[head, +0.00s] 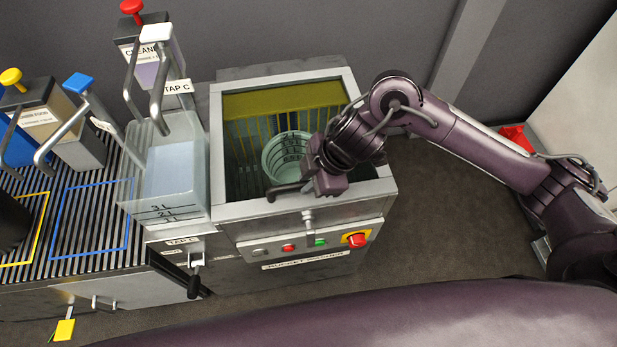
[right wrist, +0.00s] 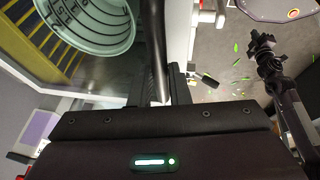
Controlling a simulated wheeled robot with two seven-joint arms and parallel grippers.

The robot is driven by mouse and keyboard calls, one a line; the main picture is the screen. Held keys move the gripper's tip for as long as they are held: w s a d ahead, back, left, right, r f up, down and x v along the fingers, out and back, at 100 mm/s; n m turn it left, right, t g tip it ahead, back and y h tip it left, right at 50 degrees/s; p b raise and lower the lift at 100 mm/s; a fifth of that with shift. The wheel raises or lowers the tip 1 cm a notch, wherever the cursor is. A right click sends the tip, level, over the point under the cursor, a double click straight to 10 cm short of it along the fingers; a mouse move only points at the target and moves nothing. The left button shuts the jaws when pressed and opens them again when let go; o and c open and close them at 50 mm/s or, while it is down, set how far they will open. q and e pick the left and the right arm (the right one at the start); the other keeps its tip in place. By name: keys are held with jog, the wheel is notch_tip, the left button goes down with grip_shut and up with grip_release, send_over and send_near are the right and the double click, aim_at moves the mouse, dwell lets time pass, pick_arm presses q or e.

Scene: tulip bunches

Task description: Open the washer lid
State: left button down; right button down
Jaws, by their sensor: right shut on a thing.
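The bucket washer (head: 378,198) is a grey metal box with a square top. Its lid appears down, a light metal frame (head: 222,212) around a see-through middle. A pale green bucket (head: 284,155) shows inside; it is also in the right wrist view (right wrist: 92,25). My right gripper (head: 305,185) is at the front part of the lid, shut on a dark bar-like handle (head: 284,191). The handle runs up between the fingers in the right wrist view (right wrist: 155,50). The fingertips are partly hidden.
A clear measuring tank (head: 172,185) stands close to the washer's left side, with a dark tap lever (head: 185,275) below. A red knob (head: 356,240) is on the washer front.

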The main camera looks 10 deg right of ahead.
jog(key=shift+r, duration=0.15)
jog(key=w+r+p, duration=0.5)
jog(key=r+p, duration=0.4)
jog(key=r, duration=0.2)
jog(key=w+r+p, duration=0.6)
jog(key=r+p, duration=0.2)
jog(key=r, duration=0.3)
jog(key=shift+w+d+r+p, duration=0.15)
jog(key=shift+r+p, duration=0.1)
jog(key=shift+p, duration=0.15)
jog(key=shift+f, duration=0.1)
